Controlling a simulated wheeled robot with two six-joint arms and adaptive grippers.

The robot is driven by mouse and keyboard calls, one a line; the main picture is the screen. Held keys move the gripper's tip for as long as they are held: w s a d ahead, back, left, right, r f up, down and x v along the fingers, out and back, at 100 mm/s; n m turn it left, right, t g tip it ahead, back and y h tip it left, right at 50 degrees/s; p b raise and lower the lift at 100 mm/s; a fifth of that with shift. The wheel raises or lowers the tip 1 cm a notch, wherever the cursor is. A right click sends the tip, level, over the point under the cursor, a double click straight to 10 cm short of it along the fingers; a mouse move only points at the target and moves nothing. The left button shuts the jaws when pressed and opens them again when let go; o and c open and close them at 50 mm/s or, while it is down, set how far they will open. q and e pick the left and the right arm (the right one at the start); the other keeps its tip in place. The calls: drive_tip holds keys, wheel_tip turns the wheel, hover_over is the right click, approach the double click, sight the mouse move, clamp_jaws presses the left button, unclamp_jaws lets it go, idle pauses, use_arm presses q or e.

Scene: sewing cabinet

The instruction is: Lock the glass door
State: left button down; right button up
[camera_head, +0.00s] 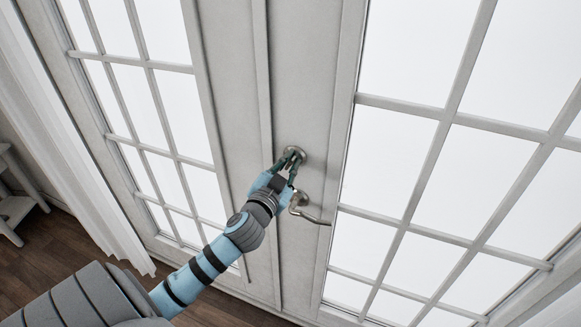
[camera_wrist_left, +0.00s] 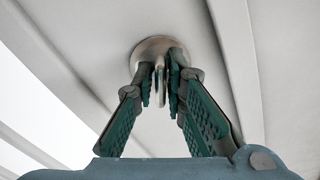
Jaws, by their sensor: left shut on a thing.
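The white glass door (camera_head: 315,120) fills the head view, with paned glass on both sides of its middle frame. A round metal lock with a thumb turn (camera_head: 300,153) sits on the middle frame, above a lever handle (camera_head: 311,213). In the left wrist view the lock's round plate (camera_wrist_left: 154,46) and its upright thumb turn (camera_wrist_left: 159,75) show. My left gripper (camera_head: 289,160) is at the lock, and its two green-padded fingers (camera_wrist_left: 162,85) are shut around the thumb turn. The lever handle points right and slightly down. My right gripper is not in view.
A white curtain (camera_head: 75,150) hangs at the left. A small grey piece of furniture (camera_head: 15,207) stands on the dark wood floor (camera_head: 50,250) at the far left. The lever handle lies just below my left gripper.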

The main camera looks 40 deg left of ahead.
use_arm(q)
drive_tip(key=n+b, duration=0.1)
drive_tip(key=n, duration=0.4)
drive_tip(key=shift+n, duration=0.3)
idle(0.4)
drive_tip(key=c, duration=1.7)
unclamp_jaws()
drive_tip(key=v, duration=1.2)
drive_tip(key=shift+s, duration=0.1)
